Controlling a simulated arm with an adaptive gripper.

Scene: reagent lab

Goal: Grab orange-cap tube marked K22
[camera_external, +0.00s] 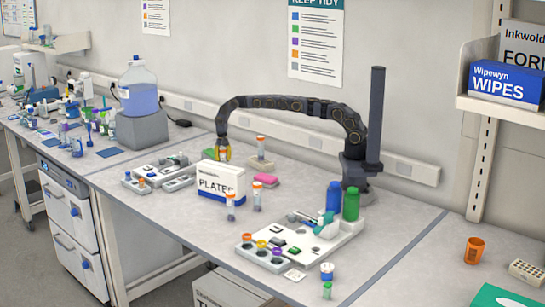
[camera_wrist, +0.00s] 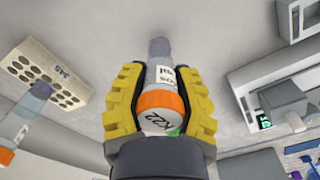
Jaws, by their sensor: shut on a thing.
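In the wrist view, my gripper (camera_wrist: 160,105) has its yellow fingers closed on both sides of an orange-cap tube (camera_wrist: 161,75). Its cap top reads K22, and a white label shows on its clear body. In the external view, my gripper (camera_external: 223,154) is just behind the PLATES box, and the held tube is hard to make out there. I cannot tell whether the tube's lower end touches the bench. Two other orange-cap tubes, one left (camera_external: 230,207) and one right (camera_external: 257,196), stand in front of the box.
The white PLATES box (camera_external: 220,182) stands close in front of my gripper. Another orange-cap tube (camera_external: 261,149) stands in a small rack (camera_external: 259,162) to its right. A pink block (camera_external: 266,180) lies nearby. Grey equipment (camera_external: 180,183) sits to the left.

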